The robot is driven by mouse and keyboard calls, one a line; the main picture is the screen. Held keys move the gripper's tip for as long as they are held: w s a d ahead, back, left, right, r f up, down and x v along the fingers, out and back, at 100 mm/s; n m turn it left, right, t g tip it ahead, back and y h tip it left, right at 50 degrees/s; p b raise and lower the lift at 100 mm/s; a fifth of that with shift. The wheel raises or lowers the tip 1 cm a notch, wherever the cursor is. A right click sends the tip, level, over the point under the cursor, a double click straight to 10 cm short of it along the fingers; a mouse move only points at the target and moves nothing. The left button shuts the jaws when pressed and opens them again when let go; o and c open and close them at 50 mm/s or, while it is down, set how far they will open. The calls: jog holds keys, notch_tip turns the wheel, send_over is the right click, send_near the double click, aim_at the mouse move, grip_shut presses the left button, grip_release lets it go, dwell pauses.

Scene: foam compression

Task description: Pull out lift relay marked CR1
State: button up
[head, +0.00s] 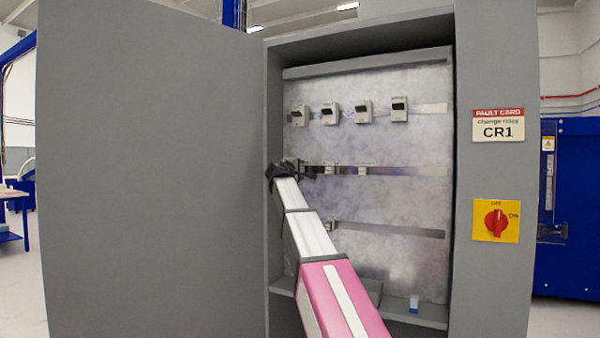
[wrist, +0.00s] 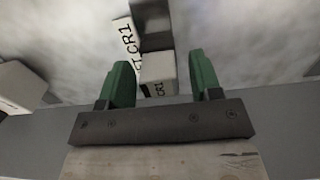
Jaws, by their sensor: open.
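The relay marked CR1 (wrist: 158,72) is a small pale block on the cabinet's back panel, with its label readable in the wrist view. A CR1 label (wrist: 124,38) also shows on the panel beside it. My gripper (wrist: 160,75) is open, with one green finger on each side of the relay. I cannot tell whether the fingers touch it. In the head view my gripper (head: 290,166) is at the left end of the middle rail, and the arm hides the relay there.
The grey cabinet door (head: 150,170) stands open at the left. Several breakers (head: 331,113) line the top rail. A fault card (head: 498,125) reads CR1, above a red rotary switch (head: 496,222). A small blue-and-white item (head: 413,304) stands on the cabinet floor.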

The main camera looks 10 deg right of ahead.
dwell(0.5)
grip_shut()
jog(key=shift+s+a, duration=0.1)
jog(key=shift+s, duration=0.05)
jog(key=shift+v, duration=2.85)
